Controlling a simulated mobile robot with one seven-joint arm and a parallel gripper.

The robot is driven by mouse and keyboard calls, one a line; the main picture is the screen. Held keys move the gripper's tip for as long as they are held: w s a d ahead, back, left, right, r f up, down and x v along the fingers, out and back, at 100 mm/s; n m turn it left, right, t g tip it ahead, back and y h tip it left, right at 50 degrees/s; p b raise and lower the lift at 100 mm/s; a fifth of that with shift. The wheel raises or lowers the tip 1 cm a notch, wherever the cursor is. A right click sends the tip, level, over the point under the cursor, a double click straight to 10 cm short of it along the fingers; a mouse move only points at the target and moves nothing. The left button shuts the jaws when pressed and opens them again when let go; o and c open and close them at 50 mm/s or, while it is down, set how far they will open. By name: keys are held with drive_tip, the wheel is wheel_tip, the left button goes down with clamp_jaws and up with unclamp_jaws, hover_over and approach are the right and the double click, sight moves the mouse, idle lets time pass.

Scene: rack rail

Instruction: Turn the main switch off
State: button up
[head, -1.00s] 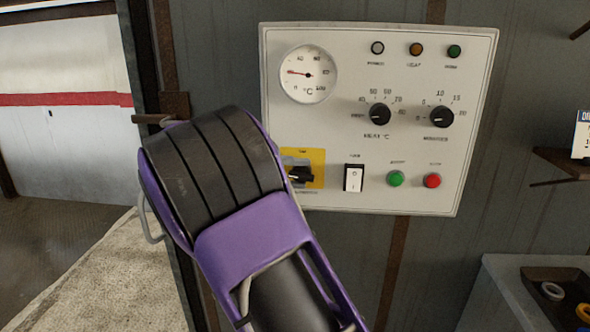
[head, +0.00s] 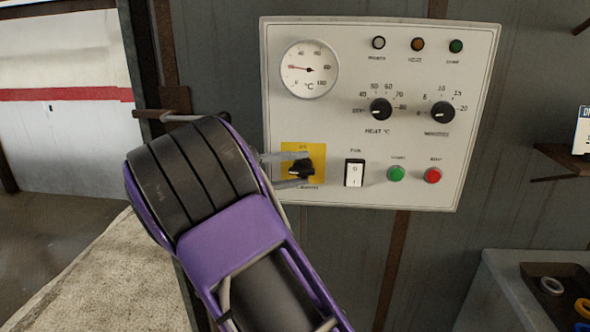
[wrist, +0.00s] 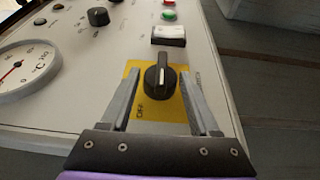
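The main switch (head: 301,170) is a black rotary knob on a yellow plate at the lower left of the white control panel. In the wrist view the knob (wrist: 158,80) has its grip bar and white mark pointing up the picture, which is to the right in the head view. An OFF label is on the plate, left of the knob in the wrist view. My gripper (head: 306,169) reaches in from the left. It is open, with one finger on each side of the knob and visible gaps. In the wrist view its fingers (wrist: 160,72) run beside the yellow plate.
A white rocker switch (head: 354,173), a green button (head: 396,174) and a red button (head: 433,175) sit right of the knob. Two dials (head: 381,109) and a round temperature gauge (head: 309,68) are above. A tray of rings (head: 545,270) is at the lower right.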

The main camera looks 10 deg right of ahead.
drive_tip(key=shift+o, duration=1.2)
drive_tip(key=s+a, duration=0.1)
drive_tip(key=a, duration=1.6)
drive_tip(key=shift+s+a, duration=0.15)
drive_tip(key=shift+s, duration=0.05)
